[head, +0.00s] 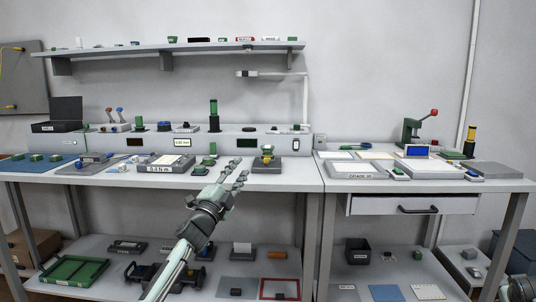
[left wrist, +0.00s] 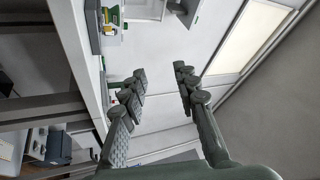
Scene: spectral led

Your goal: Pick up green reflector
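Several small green pieces could be the green reflector, and I cannot tell which one it is. One low green piece (head: 200,169) lies on the table just left of my left gripper (head: 240,171). A green and yellow fixture (head: 267,158) stands beyond and right of the fingertips. Small green blocks (head: 37,157) lie on the mat at the far left. My left gripper is over the front part of the table, its fingers spread with nothing between them. The left wrist view also shows the open fingers (left wrist: 160,78). My right gripper is not in view.
The table (head: 285,180) has clear room right of the gripper. A labelled tray (head: 155,168) stands to its left. A raised ledge (head: 230,142) with small devices runs along the back. A lower shelf (head: 215,270) holds trays and parts. A second bench (head: 480,183) stands at right.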

